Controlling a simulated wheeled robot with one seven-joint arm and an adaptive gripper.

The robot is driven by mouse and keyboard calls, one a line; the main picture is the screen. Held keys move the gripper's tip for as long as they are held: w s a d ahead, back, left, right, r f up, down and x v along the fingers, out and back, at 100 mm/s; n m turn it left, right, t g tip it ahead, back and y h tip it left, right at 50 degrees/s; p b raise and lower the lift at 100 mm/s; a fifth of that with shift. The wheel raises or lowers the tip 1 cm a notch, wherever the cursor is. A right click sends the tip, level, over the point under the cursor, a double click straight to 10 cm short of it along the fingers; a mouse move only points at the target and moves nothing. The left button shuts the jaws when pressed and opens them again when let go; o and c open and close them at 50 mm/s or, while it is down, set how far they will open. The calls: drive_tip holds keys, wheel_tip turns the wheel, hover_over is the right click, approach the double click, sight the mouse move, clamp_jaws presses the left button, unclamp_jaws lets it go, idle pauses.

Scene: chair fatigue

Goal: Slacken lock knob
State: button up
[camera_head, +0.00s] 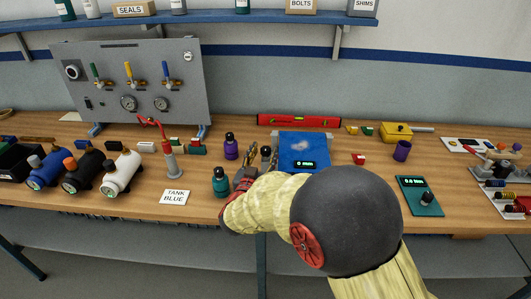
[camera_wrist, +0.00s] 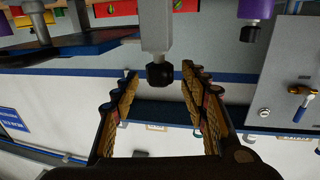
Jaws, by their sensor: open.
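A black knob (camera_head: 266,151) sits on a grey post beside the blue device (camera_head: 303,142) with a small lit display. The knob also shows in the wrist view (camera_wrist: 160,76), where the picture appears upside down. My gripper (camera_head: 259,159) is open, with its two fingers spread to either side of the knob in the wrist view. A visible gap separates each finger from the knob. In the head view my arm hides the lower part of the post. Whether the knob lies fully between the fingertips in depth, I cannot tell.
A purple bottle (camera_head: 231,147) and a teal bottle (camera_head: 220,182) stand left of my gripper. A red level (camera_head: 299,121) lies behind the blue device. A gauge panel (camera_head: 130,84) stands at the back left.

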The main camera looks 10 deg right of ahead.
drive_tip(key=shift+x, duration=1.1)
drive_tip(key=shift+r, duration=0.1)
drive_tip(key=shift+c, duration=1.2)
clamp_jaws()
